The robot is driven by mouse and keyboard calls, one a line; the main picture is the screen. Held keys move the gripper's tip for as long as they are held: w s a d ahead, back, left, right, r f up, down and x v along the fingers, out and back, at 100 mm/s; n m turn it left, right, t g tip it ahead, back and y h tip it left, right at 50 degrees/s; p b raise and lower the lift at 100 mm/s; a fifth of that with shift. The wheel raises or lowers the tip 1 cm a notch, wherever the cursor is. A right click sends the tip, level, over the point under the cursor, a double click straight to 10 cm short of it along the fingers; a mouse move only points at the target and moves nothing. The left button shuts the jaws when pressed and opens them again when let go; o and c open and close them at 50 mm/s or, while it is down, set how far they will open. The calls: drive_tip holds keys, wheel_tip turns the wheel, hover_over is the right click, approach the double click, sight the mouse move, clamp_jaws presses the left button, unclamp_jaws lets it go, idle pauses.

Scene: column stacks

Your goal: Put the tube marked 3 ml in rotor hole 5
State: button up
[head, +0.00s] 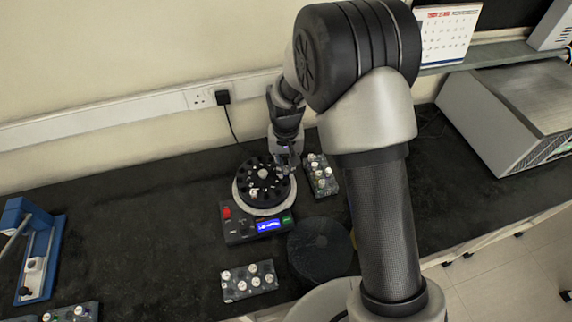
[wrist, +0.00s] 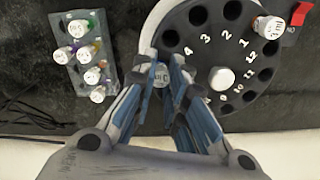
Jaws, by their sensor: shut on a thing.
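My gripper (wrist: 163,72) is shut on a pale-topped tube (wrist: 160,74) at the left side of the black rotor (wrist: 246,103) in the wrist view. The tube is upright over or in the ring spot after hole 4, where hole 5 lies; the fingers hide that hole and its number. I cannot tell how deep the tube sits, and its marking is not readable. In the head view my gripper (head: 285,163) is at the back right of the rotor (head: 251,180). Another white-capped tube (wrist: 268,27) stands in the rotor near number 1.
A rack with several capped tubes (wrist: 84,54) stands left of the rotor in the wrist view. In the head view another rack (head: 250,280) is in front, and a dark round disc (head: 320,248) lies right of the centrifuge's control panel (head: 268,226).

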drive_tip(key=o, duration=0.7)
drive_tip(key=shift+o, duration=0.2)
drive_tip(key=o, duration=0.3)
idle(0.4)
drive_tip(key=shift+r+p, duration=2.25)
drive_tip(key=shift+r, duration=0.75)
